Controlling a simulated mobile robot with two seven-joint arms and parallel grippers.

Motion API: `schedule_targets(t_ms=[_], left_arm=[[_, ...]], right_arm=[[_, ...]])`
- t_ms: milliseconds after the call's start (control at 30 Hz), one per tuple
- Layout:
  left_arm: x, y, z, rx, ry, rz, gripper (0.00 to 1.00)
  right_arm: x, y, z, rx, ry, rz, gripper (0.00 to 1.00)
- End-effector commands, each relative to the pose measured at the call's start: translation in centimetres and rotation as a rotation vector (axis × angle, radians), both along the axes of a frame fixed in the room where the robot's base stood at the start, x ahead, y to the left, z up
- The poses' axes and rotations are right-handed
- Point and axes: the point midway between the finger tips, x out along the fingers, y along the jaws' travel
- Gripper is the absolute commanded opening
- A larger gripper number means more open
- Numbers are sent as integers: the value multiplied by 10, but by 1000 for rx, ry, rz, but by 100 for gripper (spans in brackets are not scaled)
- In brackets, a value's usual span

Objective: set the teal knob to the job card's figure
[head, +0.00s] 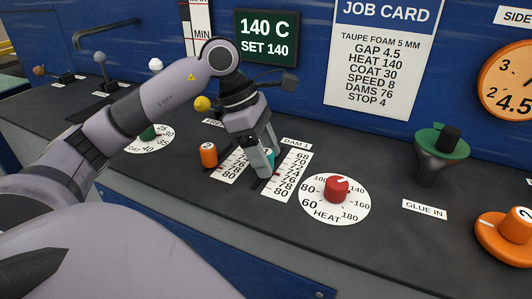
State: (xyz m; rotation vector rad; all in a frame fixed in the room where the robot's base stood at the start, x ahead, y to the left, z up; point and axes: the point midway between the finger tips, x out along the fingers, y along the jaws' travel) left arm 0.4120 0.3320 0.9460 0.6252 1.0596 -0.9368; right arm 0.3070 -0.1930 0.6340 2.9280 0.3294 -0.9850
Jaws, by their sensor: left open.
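The teal knob (270,152) is a slider knob beside the white DAM 1 scale (292,172), which runs from 68 to 80. Only a bit of the knob shows, because my left gripper (262,164) is in front of it. The gripper points down at the knob with its fingers open; I cannot tell whether they touch it. A small red mark shows by the scale, but I cannot tell the setting. The job card (381,55) on the blue wall reads DAMS 76. My right gripper is not in view.
An orange slider knob (208,154) stands left of the teal one, by its own scale (231,165). A red HEAT knob (337,188) is close on the right. A dark funnel with a green top (440,143) stands farther right. The display (267,38) reads 140 C.

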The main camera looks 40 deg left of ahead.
Motion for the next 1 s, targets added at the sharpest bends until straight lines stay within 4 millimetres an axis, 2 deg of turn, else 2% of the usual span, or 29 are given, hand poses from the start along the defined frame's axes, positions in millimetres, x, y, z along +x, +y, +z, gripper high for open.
schedule_targets(t_ms=[300,433,1000], left_arm=[[-8,17,47,0,-6,3,59],[-11,21,60,0,-4,2,59],[-12,23,64,0,-2,2,59]], right_arm=[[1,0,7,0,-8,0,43],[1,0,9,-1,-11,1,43],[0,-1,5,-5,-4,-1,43]])
